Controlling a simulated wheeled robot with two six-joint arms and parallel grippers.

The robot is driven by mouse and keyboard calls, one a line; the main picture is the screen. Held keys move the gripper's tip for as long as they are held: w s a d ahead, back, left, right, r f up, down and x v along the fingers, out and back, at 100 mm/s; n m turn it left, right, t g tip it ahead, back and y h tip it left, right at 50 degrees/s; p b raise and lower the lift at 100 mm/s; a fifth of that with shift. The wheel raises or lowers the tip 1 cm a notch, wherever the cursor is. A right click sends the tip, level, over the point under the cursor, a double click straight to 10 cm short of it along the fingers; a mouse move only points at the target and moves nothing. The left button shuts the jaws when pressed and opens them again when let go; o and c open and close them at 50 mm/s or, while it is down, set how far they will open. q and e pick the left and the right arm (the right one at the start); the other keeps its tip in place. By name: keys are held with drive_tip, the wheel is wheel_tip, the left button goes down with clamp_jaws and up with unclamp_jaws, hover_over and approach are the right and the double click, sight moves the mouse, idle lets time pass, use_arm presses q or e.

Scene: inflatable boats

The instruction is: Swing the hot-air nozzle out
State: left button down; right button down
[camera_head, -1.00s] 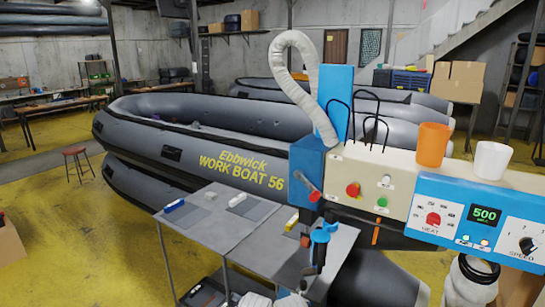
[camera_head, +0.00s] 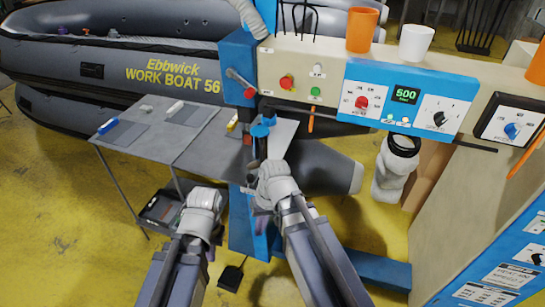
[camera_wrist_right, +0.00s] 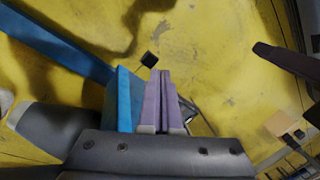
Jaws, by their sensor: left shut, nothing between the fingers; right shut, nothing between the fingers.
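The hot-air machine's blue housing (camera_head: 238,62) stands at the table's right end. A grey lever with a red end (camera_head: 240,82) sits on its front. Blue rollers (camera_head: 261,131) sit below it at the table edge. I cannot tell for certain which part is the nozzle; it may be partly hidden there. My right gripper (camera_head: 259,212) is below the rollers, close to the blue column. In the right wrist view its purple fingers (camera_wrist_right: 160,98) are shut and empty, with floor beyond. My left gripper (camera_head: 211,250) is shut, lower and further left, in front of the table.
The control panel (camera_head: 405,95) reads 500. An orange cup (camera_head: 361,30) and a white cup (camera_head: 416,43) stand on top. The grey table (camera_head: 185,150) carries small tools. A black pedal (camera_head: 231,278) lies on the floor. A grey boat (camera_head: 110,75) fills the back.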

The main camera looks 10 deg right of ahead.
drive_tip(key=w+d+r+m+t+y+p, duration=0.1)
drive_tip(key=w+d+r+m+t+y, duration=0.1)
drive_tip(key=d, duration=0.4)
drive_tip(key=w+d+r+m+t+y+p, duration=0.1)
drive_tip(key=w+d+r+m+t+y, duration=0.1)
drive_tip(key=w+d+r, duration=0.3)
drive_tip(key=w+d+r+m+t+y+p, duration=0.1)
drive_tip(key=w+d+r+m+t+y, duration=0.1)
drive_tip(key=d, duration=0.5)
wheel_tip(320, 180, up, 4)
drive_tip(key=shift+w+d+f+m+t+p, duration=0.3)
drive_tip(key=shift+w+d+m+p, duration=0.1)
drive_tip(key=shift+w+m, duration=0.65)
drive_tip(key=shift+w, duration=0.1)
drive_tip(key=w+a+f+b, duration=0.5)
drive_tip(key=w+a, duration=0.2)
drive_tip(key=a, duration=0.2)
drive_tip(key=shift+a, duration=0.35)
drive_tip(key=shift+f, duration=0.1)
